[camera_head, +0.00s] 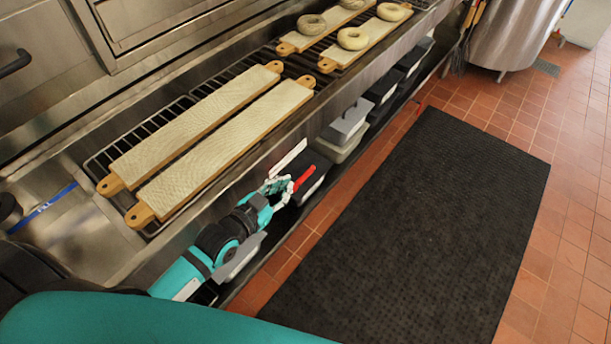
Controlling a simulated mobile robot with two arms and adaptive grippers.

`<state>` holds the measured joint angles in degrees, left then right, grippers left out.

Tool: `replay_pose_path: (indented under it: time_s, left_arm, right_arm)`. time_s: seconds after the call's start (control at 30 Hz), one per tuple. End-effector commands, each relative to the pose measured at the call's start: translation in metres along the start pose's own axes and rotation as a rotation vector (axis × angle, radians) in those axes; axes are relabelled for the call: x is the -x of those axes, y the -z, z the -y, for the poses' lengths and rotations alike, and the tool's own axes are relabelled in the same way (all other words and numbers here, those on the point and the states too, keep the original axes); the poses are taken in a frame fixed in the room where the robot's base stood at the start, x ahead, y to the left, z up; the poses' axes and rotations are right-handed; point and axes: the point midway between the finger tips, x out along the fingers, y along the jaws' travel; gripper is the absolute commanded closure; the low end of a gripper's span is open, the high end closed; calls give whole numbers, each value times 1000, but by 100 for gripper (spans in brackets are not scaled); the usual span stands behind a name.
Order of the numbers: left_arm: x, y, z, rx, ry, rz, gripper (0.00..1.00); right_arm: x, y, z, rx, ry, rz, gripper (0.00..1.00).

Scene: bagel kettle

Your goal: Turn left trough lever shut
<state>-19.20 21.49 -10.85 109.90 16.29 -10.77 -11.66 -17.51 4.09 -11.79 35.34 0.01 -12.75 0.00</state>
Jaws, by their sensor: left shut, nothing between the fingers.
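A red lever (304,178) sticks out at the front of the steel trough, below its front edge. My left gripper (284,186) is shut and empty, low along the trough front. Its fingertips are right beside the red lever; I cannot tell whether they touch it. The lever's pivot and valve are hidden behind the gripper or too small to make out. My right gripper is not in view.
Long cloth-covered boards (205,125) lie on the wire rack over the trough. Bagels (352,38) sit on boards farther back. Grey bins (345,128) stand under the trough front. A black mat (430,210) covers the tiled floor, leaving free room right of the gripper.

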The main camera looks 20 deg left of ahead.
Motion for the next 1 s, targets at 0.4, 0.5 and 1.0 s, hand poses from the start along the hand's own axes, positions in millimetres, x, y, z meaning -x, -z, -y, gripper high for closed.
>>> replay_pose_path:
  time_s: [0.4,0.5,1.0]
  left_arm:
    - [-64,10,1,-2,-1,-18,100]
    - [-86,10,0,-2,-1,-17,100]
    - [-109,-30,0,-4,-2,-14,100]
  right_arm:
    - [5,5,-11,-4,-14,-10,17]
    - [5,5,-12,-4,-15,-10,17]
    - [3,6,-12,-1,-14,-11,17]
